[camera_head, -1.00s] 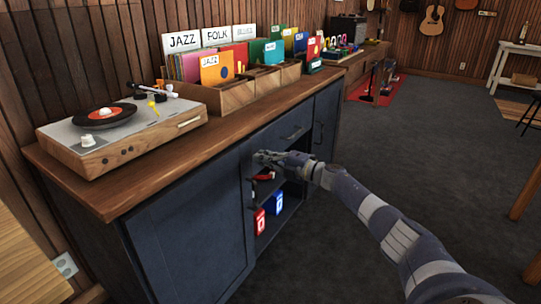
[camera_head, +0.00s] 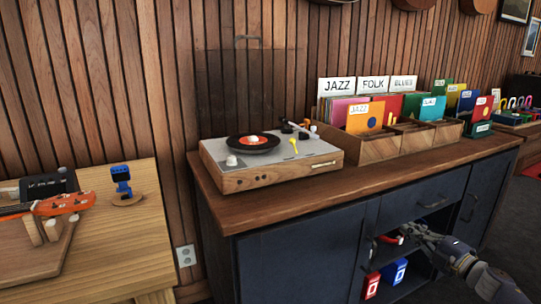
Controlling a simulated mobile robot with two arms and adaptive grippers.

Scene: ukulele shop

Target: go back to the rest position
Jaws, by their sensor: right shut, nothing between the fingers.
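My right gripper (camera_head: 412,230) is at the lower right of the head view, in front of the dark blue cabinet (camera_head: 300,262), at the open shelf below the drawer. Its fingers are shut and hold nothing. My right arm (camera_head: 480,275) comes in from the lower right corner. My left gripper and left arm do not show.
A record player (camera_head: 265,160) with a clear raised lid and a wooden record bin (camera_head: 378,150) stand on the cabinet top. Red and blue boxes (camera_head: 372,285) sit on the shelf. A light wooden table (camera_head: 130,235) at left holds an orange ukulele headstock (camera_head: 62,204) and a blue clip tuner (camera_head: 121,180).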

